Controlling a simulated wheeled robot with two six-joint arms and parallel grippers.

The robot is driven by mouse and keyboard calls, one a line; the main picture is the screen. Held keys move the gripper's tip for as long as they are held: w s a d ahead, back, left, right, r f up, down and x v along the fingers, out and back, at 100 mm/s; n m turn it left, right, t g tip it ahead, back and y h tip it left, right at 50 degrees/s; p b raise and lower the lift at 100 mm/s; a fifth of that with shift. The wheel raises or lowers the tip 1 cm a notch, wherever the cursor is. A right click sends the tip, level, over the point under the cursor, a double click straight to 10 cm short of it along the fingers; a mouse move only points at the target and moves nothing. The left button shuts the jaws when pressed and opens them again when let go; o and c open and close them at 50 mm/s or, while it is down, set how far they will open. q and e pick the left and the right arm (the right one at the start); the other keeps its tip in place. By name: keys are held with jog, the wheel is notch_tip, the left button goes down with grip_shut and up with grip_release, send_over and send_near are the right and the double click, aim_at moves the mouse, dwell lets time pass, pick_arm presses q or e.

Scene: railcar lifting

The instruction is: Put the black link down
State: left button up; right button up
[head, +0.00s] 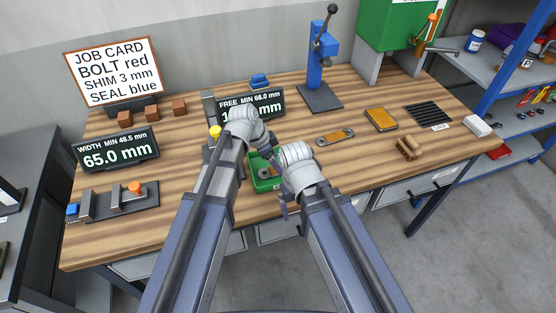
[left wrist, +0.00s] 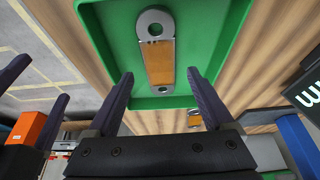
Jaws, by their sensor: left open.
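A link (left wrist: 159,62) with grey ringed ends and an orange-brown middle lies in the green tray (left wrist: 222,45). The tray also shows in the head view (head: 262,187), partly hidden by my arms. My left gripper (left wrist: 162,84) is open and empty above the tray's near part, with the link beyond and between its fingertips. Its fingertips are mostly hidden in the head view. My right gripper (head: 284,208) hangs near the table's front edge; its fingers look apart and empty in the left wrist view. A similar link (head: 335,136) lies on the table. No link looks clearly black.
Two gauge displays, WIDTH (head: 117,152) and FREE (head: 250,107), stand behind and left of the tray. A blue press (head: 317,75) is at the back. An orange pad (head: 381,119), a black grate (head: 429,115) and a brush (head: 409,148) lie right.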

pick_arm(q)
jog(key=p+v, duration=0.8)
jog(key=v, duration=0.1)
jog(key=shift+r, duration=0.3)
